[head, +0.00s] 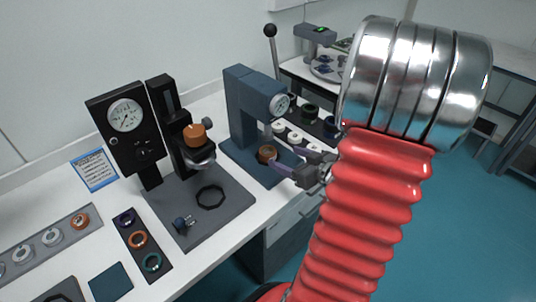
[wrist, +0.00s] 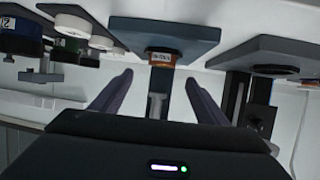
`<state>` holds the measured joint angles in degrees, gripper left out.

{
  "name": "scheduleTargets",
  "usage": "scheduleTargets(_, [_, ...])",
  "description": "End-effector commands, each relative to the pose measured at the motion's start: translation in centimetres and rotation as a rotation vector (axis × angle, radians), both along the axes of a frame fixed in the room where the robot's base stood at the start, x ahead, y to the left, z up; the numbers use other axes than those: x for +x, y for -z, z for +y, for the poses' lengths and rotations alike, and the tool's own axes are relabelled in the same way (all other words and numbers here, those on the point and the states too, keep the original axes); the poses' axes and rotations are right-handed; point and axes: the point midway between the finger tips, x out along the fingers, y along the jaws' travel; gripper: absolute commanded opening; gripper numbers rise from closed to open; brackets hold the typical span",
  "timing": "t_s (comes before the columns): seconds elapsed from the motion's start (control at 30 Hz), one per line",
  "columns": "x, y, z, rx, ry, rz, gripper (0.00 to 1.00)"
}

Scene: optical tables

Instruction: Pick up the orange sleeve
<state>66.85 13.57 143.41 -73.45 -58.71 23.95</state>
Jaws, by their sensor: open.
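An orange-brown sleeve (head: 267,154) stands on the base of the blue press (head: 246,112), below its gauge. In the wrist view, which looks upside down, the sleeve (wrist: 163,57) carries a pale label and sits against the blue base plate (wrist: 165,36). My gripper (head: 283,158) is open, with its purple fingers pointing at the sleeve from the right. In the wrist view my gripper (wrist: 160,77) has a finger to each side of the sleeve's line, with the sleeve beyond the tips. No contact shows. A second orange cylinder (head: 195,134) sits on the black stand.
Near the fingers, a black rack (head: 318,132) holds white, green and blue spools. The gauge stand (head: 125,125) with its dark base is to the left. A black strip (head: 151,265) holds purple, orange and green rings. My red arm hides part of the right side.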

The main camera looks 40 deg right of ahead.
Motion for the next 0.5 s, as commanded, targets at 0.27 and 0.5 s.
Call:
scheduleTargets(0.27, [3.0, 1.3, -0.2, 0.001, -0.002, 0.0, 0.68])
scheduleTargets(0.5, [3.5, 1.5, -0.3, -0.001, 0.002, 0.0, 0.68])
